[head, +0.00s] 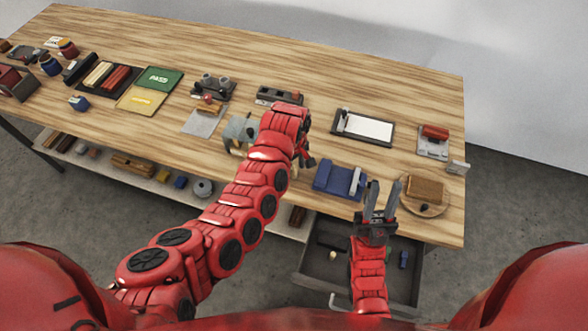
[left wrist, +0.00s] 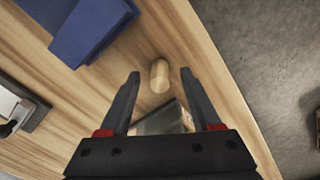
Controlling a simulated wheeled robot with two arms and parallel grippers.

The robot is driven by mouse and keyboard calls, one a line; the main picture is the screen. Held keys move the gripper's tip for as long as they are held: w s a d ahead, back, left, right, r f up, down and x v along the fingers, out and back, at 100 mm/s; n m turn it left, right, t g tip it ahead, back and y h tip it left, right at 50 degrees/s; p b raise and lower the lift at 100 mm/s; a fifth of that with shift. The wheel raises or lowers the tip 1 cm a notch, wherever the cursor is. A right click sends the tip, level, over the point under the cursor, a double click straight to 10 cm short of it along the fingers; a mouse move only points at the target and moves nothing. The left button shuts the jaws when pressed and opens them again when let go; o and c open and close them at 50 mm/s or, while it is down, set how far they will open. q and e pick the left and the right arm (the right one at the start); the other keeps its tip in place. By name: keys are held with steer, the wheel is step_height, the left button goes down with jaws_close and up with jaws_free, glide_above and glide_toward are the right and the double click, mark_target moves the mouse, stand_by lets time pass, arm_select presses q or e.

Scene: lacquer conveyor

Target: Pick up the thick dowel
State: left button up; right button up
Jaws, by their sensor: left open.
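The thick dowel (left wrist: 159,76) is a short, pale wooden cylinder on the wooden table in the left wrist view. My left gripper (left wrist: 160,73) is open, and the dowel shows between its fingertips, with a gap on each side. I cannot tell how far the fingertips are above it. In the head view my left gripper (head: 307,156) is over the table's front part, left of a blue block, and my arm mostly hides the dowel's place. My right gripper (head: 385,186) is open and empty at the table's front edge, fingers pointing up in the picture.
A grey box-like thing (left wrist: 158,121) lies close to the dowel, partly behind my left fingers. The blue block (head: 340,180) is to the right in the head view. A round board with a brown block (head: 426,187) is farther right. An open drawer (head: 318,262) sits below.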

arm_select(q)
jaws_close()
steer(key=shift+r, duration=0.1)
stand_by(0.5)
